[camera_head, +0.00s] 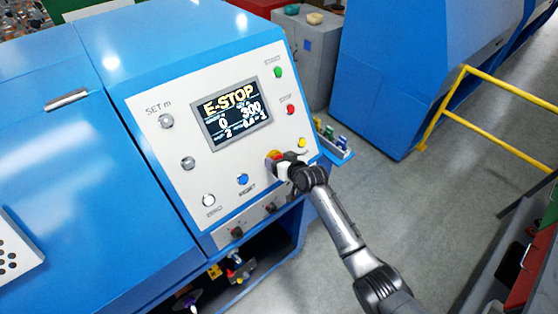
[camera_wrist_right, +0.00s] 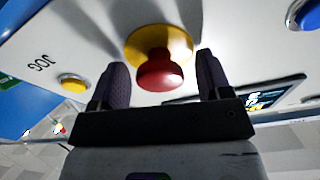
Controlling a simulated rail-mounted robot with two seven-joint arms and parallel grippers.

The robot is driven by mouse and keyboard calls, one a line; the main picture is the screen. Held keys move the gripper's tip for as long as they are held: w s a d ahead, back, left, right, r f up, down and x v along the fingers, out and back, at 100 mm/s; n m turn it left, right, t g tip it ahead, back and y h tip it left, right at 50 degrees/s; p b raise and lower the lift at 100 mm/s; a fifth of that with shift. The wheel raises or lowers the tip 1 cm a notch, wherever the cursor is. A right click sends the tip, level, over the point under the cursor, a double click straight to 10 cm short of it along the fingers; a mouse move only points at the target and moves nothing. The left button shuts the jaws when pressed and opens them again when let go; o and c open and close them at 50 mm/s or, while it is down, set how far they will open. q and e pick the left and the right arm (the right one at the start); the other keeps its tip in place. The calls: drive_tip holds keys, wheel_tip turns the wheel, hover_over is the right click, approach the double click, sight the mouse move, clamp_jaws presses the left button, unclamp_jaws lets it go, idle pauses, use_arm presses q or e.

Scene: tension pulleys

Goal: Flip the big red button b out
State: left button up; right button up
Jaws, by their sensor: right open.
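The big red button (camera_wrist_right: 160,74) is a red mushroom head on a yellow round base (camera_wrist_right: 163,42). It sits on the white sloped panel of the blue machine. In the head view the button (camera_head: 273,155) is partly hidden by my right gripper (camera_head: 284,163). In the right wrist view my right gripper (camera_wrist_right: 162,82) is open, with one dark finger on each side of the red head. Small gaps show between the fingers and the head. My left gripper is not in view.
The panel screen (camera_head: 233,113) reads E-STOP. Near the button are a blue RESET button (camera_head: 242,179), a yellow button (camera_head: 302,142), a red button (camera_head: 290,109) and a green button (camera_head: 278,72). A yellow rail (camera_head: 480,115) stands at the right. Grey floor is open beside the machine.

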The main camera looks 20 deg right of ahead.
drive_tip(key=shift+c, duration=1.4)
drive_tip(key=c, duration=1)
drive_tip(key=shift+s+d+r+p, duration=0.15)
drive_tip(key=shift+s+r+p, duration=0.3)
drive_tip(key=shift+p, duration=0.35)
drive_tip(key=o, duration=1.3)
drive_tip(key=shift+f, duration=0.1)
drive_tip(key=shift+s, duration=0.1)
